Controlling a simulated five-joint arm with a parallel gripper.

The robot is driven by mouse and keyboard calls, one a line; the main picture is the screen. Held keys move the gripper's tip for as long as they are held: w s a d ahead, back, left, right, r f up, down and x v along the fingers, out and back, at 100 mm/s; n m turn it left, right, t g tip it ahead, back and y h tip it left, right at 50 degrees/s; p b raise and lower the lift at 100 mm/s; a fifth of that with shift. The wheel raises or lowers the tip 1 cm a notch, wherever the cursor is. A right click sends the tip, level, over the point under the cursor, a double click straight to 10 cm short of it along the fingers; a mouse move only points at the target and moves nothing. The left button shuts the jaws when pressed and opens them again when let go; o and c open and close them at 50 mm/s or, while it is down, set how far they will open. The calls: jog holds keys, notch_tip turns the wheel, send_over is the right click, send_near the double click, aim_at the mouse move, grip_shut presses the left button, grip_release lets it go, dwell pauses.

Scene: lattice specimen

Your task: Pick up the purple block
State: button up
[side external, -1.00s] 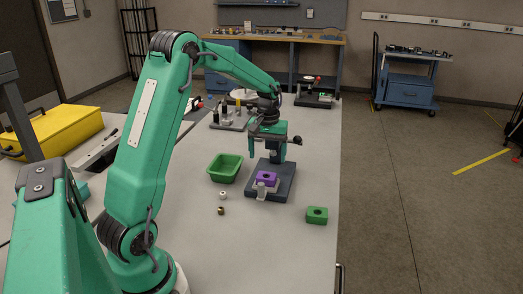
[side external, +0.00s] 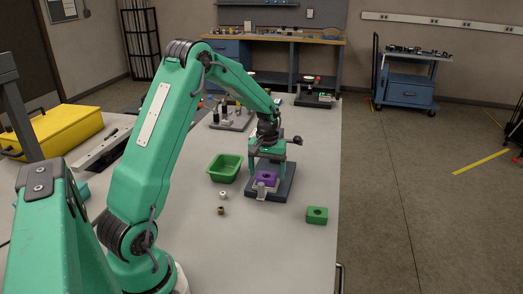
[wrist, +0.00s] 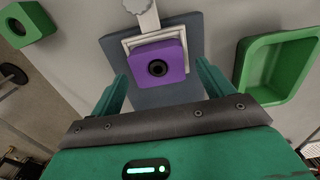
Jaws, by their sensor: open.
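The purple block (side external: 266,177) has a dark round hole in its top and sits in a light-coloured clamp fixture on a dark grey base plate (side external: 284,190). The block also shows in the wrist view (wrist: 158,63), in the upper middle. My gripper (side external: 267,171) is open, pointing down over the base plate, with a finger on either side of the block. In the wrist view my gripper (wrist: 160,82) has its two green fingers apart, left and right of the block's near end. I cannot tell whether either finger touches it.
A green tray (side external: 225,168) stands left of the base plate. A green block (side external: 316,215) lies to the right, near the table edge. A white ring (side external: 222,195) and a small brown nut (side external: 221,210) lie in front. A tool stand (side external: 232,118) is behind.

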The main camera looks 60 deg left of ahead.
jog(key=shift+f, duration=0.4)
jog(key=c, duration=1.1)
